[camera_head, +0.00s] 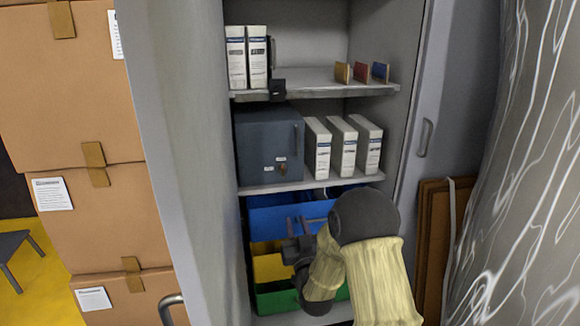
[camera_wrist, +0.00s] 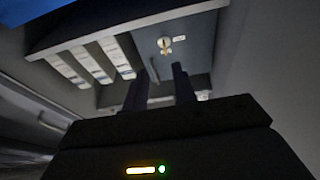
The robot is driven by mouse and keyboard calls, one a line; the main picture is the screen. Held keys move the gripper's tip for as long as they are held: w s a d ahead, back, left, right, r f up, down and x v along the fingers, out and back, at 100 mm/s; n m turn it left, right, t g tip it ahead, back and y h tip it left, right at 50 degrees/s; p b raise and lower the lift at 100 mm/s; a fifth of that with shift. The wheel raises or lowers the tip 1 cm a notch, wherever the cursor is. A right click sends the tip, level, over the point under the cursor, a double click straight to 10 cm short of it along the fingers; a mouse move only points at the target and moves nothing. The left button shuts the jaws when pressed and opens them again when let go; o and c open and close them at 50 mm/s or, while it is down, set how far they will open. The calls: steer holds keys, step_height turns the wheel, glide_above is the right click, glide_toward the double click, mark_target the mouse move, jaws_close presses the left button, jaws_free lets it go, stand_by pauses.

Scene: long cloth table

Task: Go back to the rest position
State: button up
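My gripper (camera_head: 298,228) is at the lower compartment of an open grey cabinet (camera_head: 185,150), in front of the coloured bins, with my arm coming from the lower right. In the wrist view my gripper (camera_wrist: 160,84) has its two dark fingers apart and nothing visible between them. Beyond them are a dark blue-grey box (camera_wrist: 190,50) with a lock and a row of white binders (camera_wrist: 95,62). In the head view this box (camera_head: 270,145) and the binders (camera_head: 343,147) stand on the middle shelf, above my gripper.
My arm partly hides blue (camera_head: 270,218), yellow (camera_head: 270,268) and green (camera_head: 275,298) bins. The upper shelf (camera_head: 320,84) holds two binders (camera_head: 247,57) and several small coloured items. Stacked cardboard boxes (camera_head: 95,210) stand left. A cabinet door (camera_head: 425,110) and patterned surface (camera_head: 530,180) are right.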

steer(key=s+d+f+m+g+h, duration=0.15)
steer(key=s+d+g, duration=0.35)
steer(key=s, duration=0.5)
steer(key=s+d+f+g+h, duration=0.1)
steer(key=s+d+f+g, duration=0.15)
steer(key=s+g, duration=0.6)
steer(key=s+d+f+m+g+h, duration=0.15)
steer(key=s+d+g, duration=0.3)
steer(key=s, duration=0.75)
steer(key=w+p+v, duration=0.2)
steer(key=p+v, duration=1)
steer(key=w+r+p+v, duration=0.1)
steer(key=w+p+v, duration=0.2)
steer(key=p+v, duration=0.9)
steer(key=w+r+p+v, duration=0.1)
steer(key=w+p+v, duration=0.2)
steer(key=p+v, duration=0.9)
steer(key=shift+d+r+n+p, duration=0.3)
steer(key=shift+d+n+p, duration=0.1)
steer(key=shift+p, duration=0.65)
steer(key=shift+o, duration=0.3)
steer(key=shift+w, duration=0.2)
